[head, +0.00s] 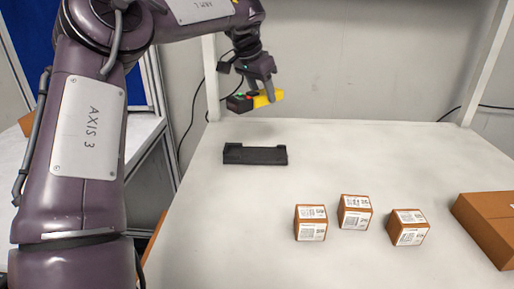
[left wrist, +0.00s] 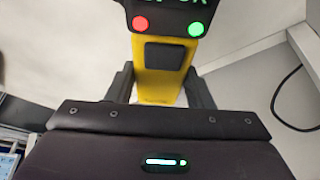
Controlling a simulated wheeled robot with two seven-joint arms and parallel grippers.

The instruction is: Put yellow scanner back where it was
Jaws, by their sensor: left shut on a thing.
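The yellow scanner (head: 266,98) with a dark head is in my left gripper (head: 268,92), held in the air above the back left of the table. In the left wrist view, the scanner's yellow handle (left wrist: 160,85) sits between the two dark fingers of my left gripper (left wrist: 160,92). Its dark head shows a red and a green light. A black holder (head: 255,155) lies empty on the table, below and apart from the scanner. My right gripper is not in view.
Three small brown boxes with labels stand on the white table (head: 220,235): a left one (head: 310,223), a middle one (head: 355,212) and a right one (head: 408,227). A larger brown box (head: 490,225) is at the right edge. The table around the holder is clear.

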